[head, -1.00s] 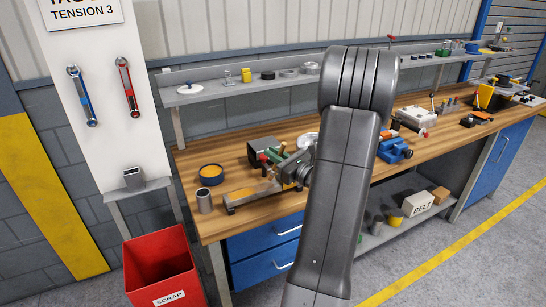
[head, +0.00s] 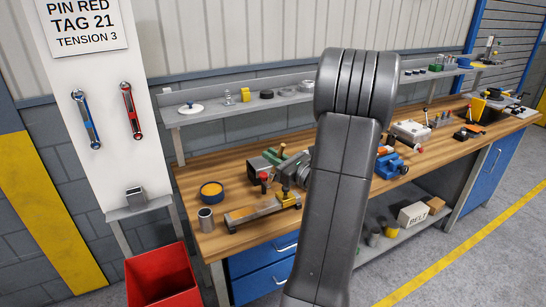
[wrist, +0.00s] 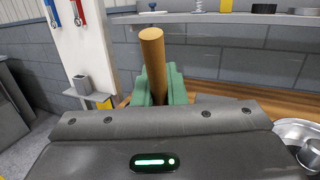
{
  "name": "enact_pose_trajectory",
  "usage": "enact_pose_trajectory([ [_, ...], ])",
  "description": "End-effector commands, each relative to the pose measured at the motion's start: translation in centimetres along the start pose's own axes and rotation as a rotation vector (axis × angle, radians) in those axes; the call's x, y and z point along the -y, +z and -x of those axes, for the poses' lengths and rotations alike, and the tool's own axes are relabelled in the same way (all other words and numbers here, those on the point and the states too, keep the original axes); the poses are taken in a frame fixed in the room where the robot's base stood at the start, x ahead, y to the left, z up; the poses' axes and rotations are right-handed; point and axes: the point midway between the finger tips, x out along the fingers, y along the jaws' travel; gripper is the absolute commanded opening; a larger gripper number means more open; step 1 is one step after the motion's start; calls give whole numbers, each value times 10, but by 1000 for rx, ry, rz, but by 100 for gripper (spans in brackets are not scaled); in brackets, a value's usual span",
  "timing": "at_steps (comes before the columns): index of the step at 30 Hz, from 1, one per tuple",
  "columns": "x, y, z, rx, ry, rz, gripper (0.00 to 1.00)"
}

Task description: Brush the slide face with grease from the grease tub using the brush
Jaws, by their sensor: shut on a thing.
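The grease tub (head: 211,191), a dark blue-rimmed round pot with orange-yellow grease, stands at the bench's near left. The slide (head: 240,214), a low metal rail with a tan-yellow upper surface, lies right of it and in front of my gripper. My gripper (head: 272,158) has green fingers and is above the bench behind the slide. In the wrist view it is shut on the brush, whose round wooden handle (wrist: 152,60) stands up between the green fingers. The bristles are hidden, so I cannot tell whether they carry grease or touch anything.
A metal cup (head: 206,219) stands left of the slide, close in front of the tub. A red-knobbed part (head: 263,177) and a yellow part (head: 285,192) are close to the gripper. A blue vise (head: 390,166) is farther right. A red bin (head: 163,280) stands before the bench.

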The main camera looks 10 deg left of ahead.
Motion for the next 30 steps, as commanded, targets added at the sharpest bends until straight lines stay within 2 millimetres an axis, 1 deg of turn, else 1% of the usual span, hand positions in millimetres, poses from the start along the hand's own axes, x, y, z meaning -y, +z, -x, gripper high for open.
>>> enact_pose_trajectory([
  [16, 0, 0, 0, 0, 0, -1, 0],
  [27, 16, -10, 7, -3, 20, -83, 0],
  [30, 17, -11, 8, -3, 22, -89, 0],
])
